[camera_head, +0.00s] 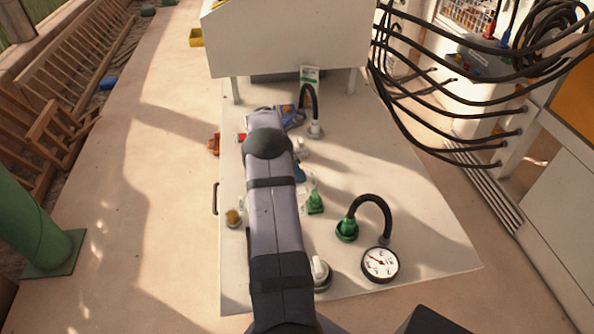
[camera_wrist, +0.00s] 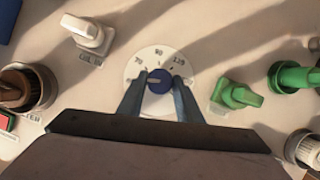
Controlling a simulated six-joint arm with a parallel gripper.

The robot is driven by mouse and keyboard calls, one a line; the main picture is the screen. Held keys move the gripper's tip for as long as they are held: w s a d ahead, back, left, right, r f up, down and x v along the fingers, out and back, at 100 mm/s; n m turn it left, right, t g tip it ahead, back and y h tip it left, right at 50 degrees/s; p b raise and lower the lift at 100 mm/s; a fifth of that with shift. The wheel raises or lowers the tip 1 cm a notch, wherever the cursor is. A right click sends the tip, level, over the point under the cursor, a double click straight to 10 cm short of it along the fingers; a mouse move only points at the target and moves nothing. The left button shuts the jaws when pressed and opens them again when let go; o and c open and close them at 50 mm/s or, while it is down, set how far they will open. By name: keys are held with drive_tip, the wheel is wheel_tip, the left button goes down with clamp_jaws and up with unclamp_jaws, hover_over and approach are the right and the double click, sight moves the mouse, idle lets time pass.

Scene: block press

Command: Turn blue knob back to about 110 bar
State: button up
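The blue knob (camera_wrist: 159,80) sits in the middle of a round white dial (camera_wrist: 138,66) in the wrist view. The dial has black marks and small numbers; 70 is at its left. A pale mark on the knob points left, roughly towards the 70 side. My gripper (camera_wrist: 158,86) has one blue-grey finger on each side of the knob, with narrow gaps showing, so it looks open around it. I cannot tell how deep the fingertips reach.
A white lever (camera_wrist: 88,33) stands left of the dial, a brown knob (camera_wrist: 25,88) farther left. A green handle (camera_wrist: 236,95) is close on the right, with a green fitting (camera_wrist: 292,77) beyond. A black hose (camera_head: 375,203) arches over the white panel (camera_head: 425,225).

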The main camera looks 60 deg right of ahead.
drive_tip(key=c, duration=0.3)
drive_tip(key=m, duration=0.1)
drive_tip(key=m+g, duration=0.1)
drive_tip(key=m, duration=0.1)
drive_tip(key=shift+w+d+f+m+y+b, duration=0.1)
drive_tip(key=shift+w+d+m+y+b, duration=0.05)
drive_tip(key=shift+m+y+b, duration=0.45)
drive_tip(key=shift+m+b, duration=0.05)
drive_tip(key=shift+m, duration=0.15)
drive_tip(key=o, duration=1)
